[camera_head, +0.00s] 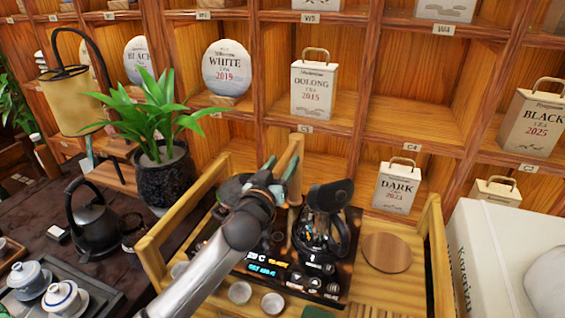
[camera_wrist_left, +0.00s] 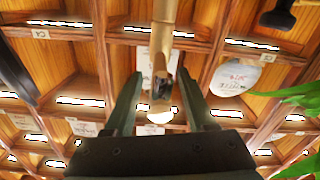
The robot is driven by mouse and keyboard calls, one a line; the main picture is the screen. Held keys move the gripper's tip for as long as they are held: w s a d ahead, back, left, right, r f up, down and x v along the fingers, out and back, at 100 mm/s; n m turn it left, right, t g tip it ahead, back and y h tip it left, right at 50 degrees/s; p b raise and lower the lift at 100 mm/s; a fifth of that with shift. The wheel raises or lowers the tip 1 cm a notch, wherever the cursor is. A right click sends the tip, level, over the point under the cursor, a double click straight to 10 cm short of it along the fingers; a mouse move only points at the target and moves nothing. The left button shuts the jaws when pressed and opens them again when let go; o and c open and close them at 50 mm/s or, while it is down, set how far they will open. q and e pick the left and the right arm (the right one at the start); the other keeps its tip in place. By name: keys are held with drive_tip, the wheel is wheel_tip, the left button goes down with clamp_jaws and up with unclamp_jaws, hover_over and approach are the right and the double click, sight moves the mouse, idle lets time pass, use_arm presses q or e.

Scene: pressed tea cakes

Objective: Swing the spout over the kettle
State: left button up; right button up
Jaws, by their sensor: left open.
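The bamboo spout (camera_head: 297,150) rises behind the tea stove in the head view. In the left wrist view the spout (camera_wrist_left: 164,40) comes down from the top, its dark end between my fingers. My left gripper (camera_head: 281,170) is open at the spout; the left wrist view shows its fingers (camera_wrist_left: 160,82) on either side, with gaps. Whether either touches cannot be told. The glass kettle (camera_head: 316,238), with a black tilted lid (camera_head: 331,195), stands on the stove just right of my gripper. My arm hides part of the stove. My right gripper is not in view.
A wooden rail frame (camera_head: 153,262) surrounds the stove (camera_head: 265,268). A round wooden disc (camera_head: 387,252) lies right of the kettle. A potted plant (camera_head: 163,180) and black kettle (camera_head: 92,222) stand left. Shelves of tea boxes (camera_head: 314,92) stand close behind. A white box (camera_head: 485,255) is at right.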

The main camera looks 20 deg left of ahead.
use_arm(q)
drive_tip(key=shift+w, duration=0.2)
clamp_jaws()
idle(0.4)
idle(1.0)
